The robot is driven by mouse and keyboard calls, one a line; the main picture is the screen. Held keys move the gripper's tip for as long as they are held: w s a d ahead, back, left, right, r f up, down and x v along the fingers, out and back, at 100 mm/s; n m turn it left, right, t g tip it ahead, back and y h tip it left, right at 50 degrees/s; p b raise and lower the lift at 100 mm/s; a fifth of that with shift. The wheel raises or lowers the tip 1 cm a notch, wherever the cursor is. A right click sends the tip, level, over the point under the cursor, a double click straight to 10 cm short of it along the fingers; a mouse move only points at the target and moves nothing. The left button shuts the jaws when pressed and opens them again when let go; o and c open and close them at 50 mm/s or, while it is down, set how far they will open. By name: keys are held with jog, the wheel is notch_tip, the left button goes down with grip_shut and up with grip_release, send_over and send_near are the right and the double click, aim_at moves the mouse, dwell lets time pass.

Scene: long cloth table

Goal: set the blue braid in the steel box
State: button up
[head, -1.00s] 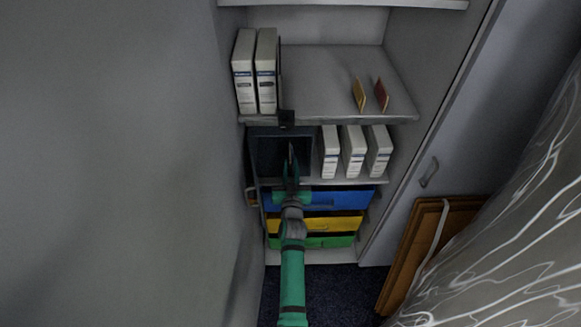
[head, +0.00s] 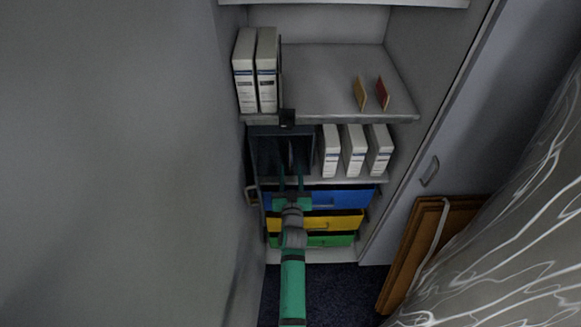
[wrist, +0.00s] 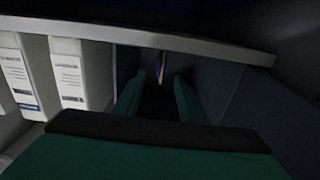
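A dark grey open box (head: 265,133), which may be the steel box, stands at the left of the middle shelf. My gripper (head: 291,180) is at its front, with its two green fingers spread apart. A thin dark upright strip (head: 291,153) shows inside the box beyond the fingertips. In the wrist view, the open fingers of my gripper (wrist: 164,90) reach into the dark space. A narrow strip (wrist: 162,70) with bluish and yellowish edges stands between and beyond them, apart from both. It may be the blue braid; the dark hides its lower end.
White binders (head: 354,152) stand just right of the box, close to my gripper. The upper shelf (head: 325,85) is above, with more binders (head: 255,75) and two small cards. Blue, yellow and green drawers (head: 320,222) lie below. A patterned cloth (head: 510,250) is at the right.

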jog(key=s+f+g, duration=0.1)
jog(key=s+f, duration=0.1)
jog(key=s, duration=1.5)
jog(key=s+f, duration=0.2)
jog(key=s, duration=1.5)
jog(key=s+a+r, duration=0.1)
jog(key=s+r, duration=0.4)
jog(key=s, duration=0.4)
jog(key=s+r+g, duration=0.1)
jog(key=s+r, duration=0.4)
jog(key=s, duration=0.4)
jog(key=shift+s+a+g, duration=0.3)
jog(key=shift+a, duration=0.05)
jog(key=shift+r, duration=0.1)
jog(key=shift+c, duration=0.7)
